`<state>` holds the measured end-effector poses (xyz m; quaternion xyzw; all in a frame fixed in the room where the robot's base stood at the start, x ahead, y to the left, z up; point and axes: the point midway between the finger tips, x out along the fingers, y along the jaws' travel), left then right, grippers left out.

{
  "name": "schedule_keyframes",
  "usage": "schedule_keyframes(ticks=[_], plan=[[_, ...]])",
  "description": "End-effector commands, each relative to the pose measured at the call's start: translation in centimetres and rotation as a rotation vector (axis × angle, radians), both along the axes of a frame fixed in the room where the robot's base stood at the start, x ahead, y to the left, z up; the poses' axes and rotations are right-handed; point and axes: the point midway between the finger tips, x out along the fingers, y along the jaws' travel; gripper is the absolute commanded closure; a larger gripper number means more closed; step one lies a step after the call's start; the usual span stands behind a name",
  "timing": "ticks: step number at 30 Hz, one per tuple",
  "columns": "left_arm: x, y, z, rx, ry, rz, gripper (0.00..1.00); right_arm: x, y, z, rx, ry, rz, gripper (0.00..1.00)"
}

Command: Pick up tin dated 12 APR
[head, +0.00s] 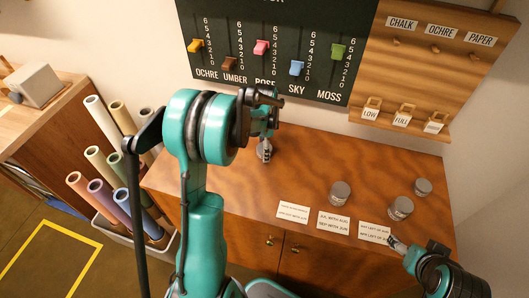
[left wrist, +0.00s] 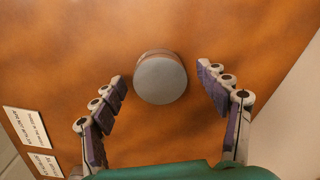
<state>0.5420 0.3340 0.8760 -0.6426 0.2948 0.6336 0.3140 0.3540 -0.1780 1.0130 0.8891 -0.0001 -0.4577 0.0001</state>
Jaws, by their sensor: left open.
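My left gripper (head: 265,152) points down over the back left part of the cabinet top. In the left wrist view its open fingers (left wrist: 169,92) stand on both sides of a round grey-lidded tin (left wrist: 160,78), with gaps on each side. In the head view that tin is largely hidden by the gripper. Three more grey tins stand to the right: one in the middle (head: 340,193), one nearer the front right (head: 400,208) and one behind it (head: 422,187). No date on any tin is readable. My right gripper (head: 393,242) is at the front right, by a card; its jaw state is unclear.
Three printed cards, left (head: 293,212), middle (head: 333,222) and right (head: 374,232), lie along the front edge of the wooden cabinet top (head: 300,165). A slider board (head: 275,45) and a peg board (head: 430,60) rise behind. Rolled tubes (head: 100,160) stand at the left.

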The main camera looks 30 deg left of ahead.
Motion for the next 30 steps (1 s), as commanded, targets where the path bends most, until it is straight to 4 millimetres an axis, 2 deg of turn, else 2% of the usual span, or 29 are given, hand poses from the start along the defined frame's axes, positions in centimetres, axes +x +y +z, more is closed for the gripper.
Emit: schedule_keyframes(ticks=[3,9,22,26,30], plan=[[0.0,0.0,0.1,0.000,0.000,0.000,0.28,0.0,0.0,0.1,0.000,0.000,0.000,0.30],[0.0,0.0,0.1,0.000,0.000,0.000,0.80,0.0,0.0,0.1,0.000,0.000,0.000,0.30],[0.0,0.0,0.8,0.000,0.000,0.000,0.80,0.0,0.0,0.4,0.000,0.000,0.000,0.30],[0.0,0.0,2.3,0.000,0.000,0.000,0.80,0.0,0.0,1.1,0.000,0.000,0.000,0.30],[0.0,-0.2,4.9,0.000,0.000,-0.001,0.80,0.0,0.0,2.3,0.000,0.000,0.000,0.30]])
